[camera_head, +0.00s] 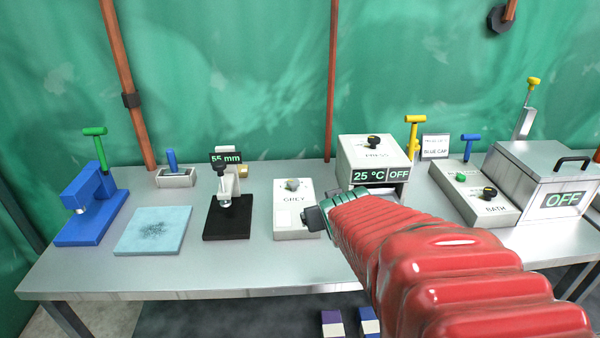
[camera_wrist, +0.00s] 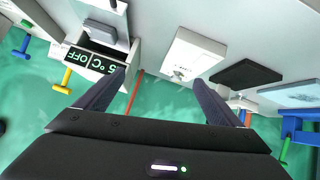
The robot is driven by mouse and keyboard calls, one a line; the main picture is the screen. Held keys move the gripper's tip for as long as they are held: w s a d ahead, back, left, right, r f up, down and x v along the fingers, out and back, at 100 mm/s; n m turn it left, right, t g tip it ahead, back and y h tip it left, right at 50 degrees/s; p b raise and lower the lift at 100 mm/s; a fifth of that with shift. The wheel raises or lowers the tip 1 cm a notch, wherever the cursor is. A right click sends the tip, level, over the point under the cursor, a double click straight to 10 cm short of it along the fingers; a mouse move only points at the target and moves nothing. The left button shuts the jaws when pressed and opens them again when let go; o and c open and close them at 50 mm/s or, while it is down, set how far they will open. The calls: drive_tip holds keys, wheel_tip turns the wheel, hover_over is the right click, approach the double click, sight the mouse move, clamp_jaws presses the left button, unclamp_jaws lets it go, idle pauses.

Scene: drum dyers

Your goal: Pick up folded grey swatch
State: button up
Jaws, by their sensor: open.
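I cannot make out a folded grey swatch for certain in either view. In the wrist view, a small grey block (camera_wrist: 102,32) sits at the front of the press (camera_wrist: 124,52); I cannot tell whether it is cloth or part of the press. My gripper (camera_wrist: 157,92) is open, its two dark fingers wide apart with nothing between them. In the head view my red-sleeved arm reaches over the table, and my gripper (camera_head: 318,219) is beside the white box marked GREY (camera_head: 290,222). The arm hides the table in front of the press (camera_head: 366,158).
A black-based gauge (camera_head: 227,222) reading 55 mm, a pale blue speckled pad (camera_head: 150,238) and a blue stand (camera_head: 88,212) are on the left. A bath control box (camera_head: 468,196) and lidded metal tank (camera_head: 545,175) marked OFF stand right. The table's (camera_head: 205,280) front strip is clear.

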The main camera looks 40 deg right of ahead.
drive_tip(key=s+d+f+m+t, duration=0.1)
drive_tip(key=s+d+f, duration=0.2)
drive_tip(key=d, duration=0.6)
drive_tip(key=s+d+f+m+t+h, duration=0.1)
drive_tip(key=s+d+f+t, duration=0.1)
drive_tip(key=d, duration=0.7)
wheel_tip(320, 180, down, 2)
drive_tip(key=shift+s+d+f, duration=0.1)
drive_tip(key=shift+s+d, duration=0.05)
drive_tip(key=shift+s, duration=0.75)
drive_tip(key=shift+x, duration=4.3)
drive_tip(key=shift+w, duration=0.15)
drive_tip(key=shift+x, duration=2.5)
drive_tip(key=shift+c, duration=0.4)
